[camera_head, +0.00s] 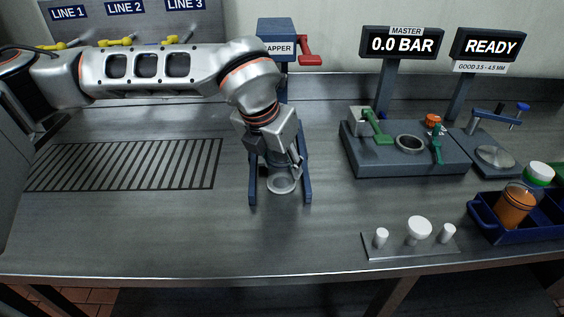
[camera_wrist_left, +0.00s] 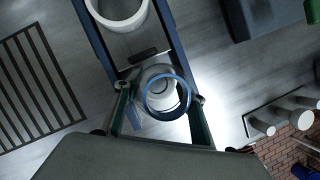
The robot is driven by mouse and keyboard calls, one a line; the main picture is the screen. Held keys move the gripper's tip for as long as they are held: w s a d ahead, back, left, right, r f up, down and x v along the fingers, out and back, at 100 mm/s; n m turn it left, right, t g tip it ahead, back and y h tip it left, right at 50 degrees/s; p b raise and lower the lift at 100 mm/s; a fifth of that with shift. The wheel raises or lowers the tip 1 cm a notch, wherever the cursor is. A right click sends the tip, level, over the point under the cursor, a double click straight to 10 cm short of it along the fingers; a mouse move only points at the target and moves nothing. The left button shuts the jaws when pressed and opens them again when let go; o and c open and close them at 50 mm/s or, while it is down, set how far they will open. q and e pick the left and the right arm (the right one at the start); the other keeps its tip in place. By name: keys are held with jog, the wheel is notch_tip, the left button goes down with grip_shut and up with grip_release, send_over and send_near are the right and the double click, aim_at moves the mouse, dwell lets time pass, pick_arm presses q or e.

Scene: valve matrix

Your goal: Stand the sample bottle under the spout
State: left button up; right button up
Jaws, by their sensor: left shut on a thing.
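The sample bottle (camera_head: 283,184) looks clear and open-topped, with a blue ring at its mouth in the left wrist view (camera_wrist_left: 167,96). My left gripper (camera_head: 285,168) is shut on it, one finger on each side in the left wrist view (camera_wrist_left: 163,112). The bottle is between the two blue legs of the capper (camera_head: 275,28); I cannot tell whether its base touches the counter. Three line signs (camera_head: 126,8) with yellow valve handles (camera_head: 115,42) stand at the back left. My left arm covers the area below them, and I cannot make out a spout. My right gripper is not in view.
A slotted drain (camera_head: 125,165) lies in the counter at left. A grey gauge block (camera_head: 405,160) stands at right. A blue crate (camera_head: 485,220) holds an orange bottle (camera_head: 514,207). A plate with white knobs (camera_head: 410,245) lies at the front edge. The front-left counter is clear.

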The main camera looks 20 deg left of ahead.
pick_arm(q)
jog(key=o, duration=0.8)
